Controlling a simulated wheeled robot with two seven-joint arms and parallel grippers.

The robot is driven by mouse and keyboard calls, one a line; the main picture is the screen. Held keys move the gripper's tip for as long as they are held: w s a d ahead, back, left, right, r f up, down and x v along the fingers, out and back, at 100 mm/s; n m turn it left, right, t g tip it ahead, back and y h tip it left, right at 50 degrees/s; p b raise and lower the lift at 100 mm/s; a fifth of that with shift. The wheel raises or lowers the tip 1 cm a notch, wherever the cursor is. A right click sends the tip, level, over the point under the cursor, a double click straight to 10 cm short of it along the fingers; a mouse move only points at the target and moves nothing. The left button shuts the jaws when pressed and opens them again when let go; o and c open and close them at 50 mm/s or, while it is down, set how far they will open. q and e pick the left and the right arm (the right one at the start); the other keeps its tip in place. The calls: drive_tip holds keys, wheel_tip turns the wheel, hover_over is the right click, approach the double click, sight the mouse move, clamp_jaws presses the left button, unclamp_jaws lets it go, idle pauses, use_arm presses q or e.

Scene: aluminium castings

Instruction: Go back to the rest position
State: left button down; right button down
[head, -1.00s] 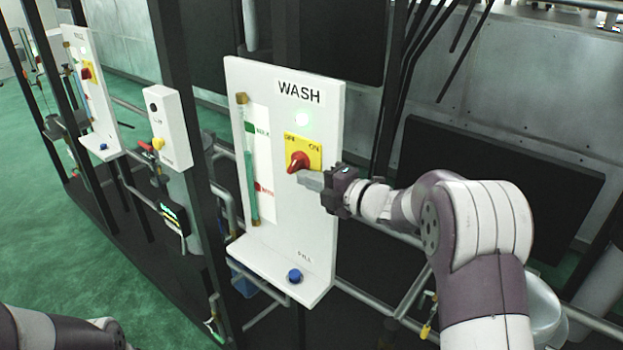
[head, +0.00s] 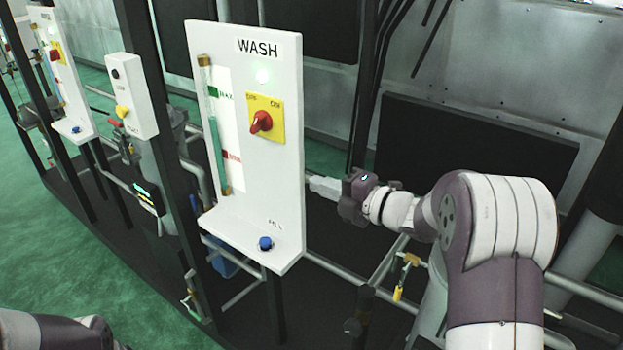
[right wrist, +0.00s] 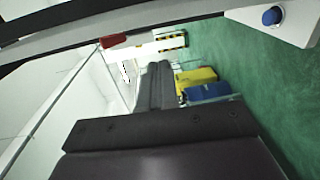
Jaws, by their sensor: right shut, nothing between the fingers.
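My right gripper (head: 325,187) is shut and empty in the head view. It is just right of the white WASH panel (head: 285,150), apart from the red rotary switch (head: 261,122) on its yellow plate. In the right wrist view the dark gripper body (right wrist: 160,130) fills the lower middle, and the panel's blue button (right wrist: 272,16) shows at the top right. Of my left arm only a part shows at the bottom left of the head view; its gripper is out of the picture.
A blue FILL button (head: 265,243) sits on the panel's lower ledge. A white box with a yellow knob (head: 122,111) and another panel (head: 70,80) stand to the left. Grey pipes and dark posts run behind and below. Green floor (head: 50,245) is open at the left.

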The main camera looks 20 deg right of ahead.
drive_tip(key=s+d+f+m+g+h, duration=0.2)
drive_tip(key=s+f+m+g+h, duration=0.25)
drive_tip(key=f+m+h, duration=0.9)
drive_tip(key=s+a+f+m+g+y, duration=0.1)
drive_tip(key=s+a+m+g, duration=0.1)
drive_tip(key=s+m, duration=0.4)
drive_tip(key=s+a+f+m+g+y, duration=0.2)
drive_tip(key=s+m+g, duration=0.3)
drive_tip(key=s, duration=0.7)
drive_tip(key=shift+s+m, duration=0.35)
drive_tip(key=shift+g, duration=0.25)
